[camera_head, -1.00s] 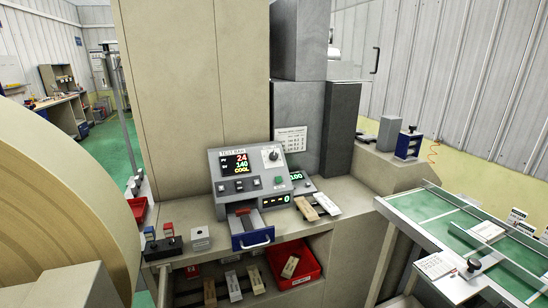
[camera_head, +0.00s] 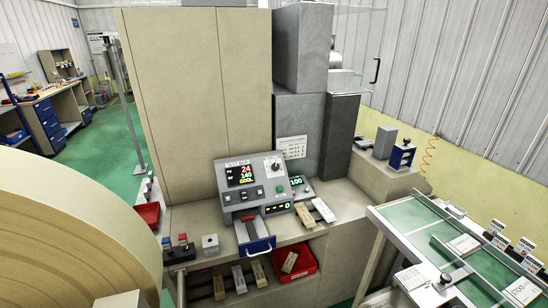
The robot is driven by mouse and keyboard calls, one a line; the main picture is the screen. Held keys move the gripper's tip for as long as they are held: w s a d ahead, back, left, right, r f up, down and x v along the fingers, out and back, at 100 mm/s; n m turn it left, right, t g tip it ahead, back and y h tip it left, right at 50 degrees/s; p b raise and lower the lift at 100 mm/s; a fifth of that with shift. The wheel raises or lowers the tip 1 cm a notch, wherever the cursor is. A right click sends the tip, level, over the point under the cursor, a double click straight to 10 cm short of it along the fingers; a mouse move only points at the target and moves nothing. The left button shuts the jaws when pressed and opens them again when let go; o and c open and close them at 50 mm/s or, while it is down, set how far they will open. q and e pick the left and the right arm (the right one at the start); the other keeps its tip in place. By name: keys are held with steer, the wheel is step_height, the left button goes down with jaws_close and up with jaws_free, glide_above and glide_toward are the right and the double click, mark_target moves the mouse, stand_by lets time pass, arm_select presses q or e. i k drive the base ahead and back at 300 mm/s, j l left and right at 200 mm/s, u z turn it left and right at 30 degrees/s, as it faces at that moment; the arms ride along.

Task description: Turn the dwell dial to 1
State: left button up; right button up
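The dwell dial (camera_head: 276,166) is a round knob on a pale plate at the upper right of the grey test machine (camera_head: 224,186). Its setting is too small to read. The machine's display (camera_head: 240,174) reads 24, 140 and COOL, and a small lower readout (camera_head: 278,208) ends in 0. Neither of my grippers shows in the head view.
A red bin (camera_head: 302,263) sits on the shelf below. A green-topped conveyor table (camera_head: 411,227) is at right. A large tan roll (camera_head: 70,240) fills the left.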

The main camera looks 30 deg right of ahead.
mark_target(275, 167)
steer(key=i+l+u, duration=0.1)
steer(key=l+u, duration=0.2)
steer(key=u, duration=0.15)
steer(key=l+u, duration=0.4)
steer(key=i+l+z, duration=0.1)
steer(key=l+z, duration=0.2)
steer(key=i+l+z, duration=0.1)
steer(key=l+z, duration=0.2)
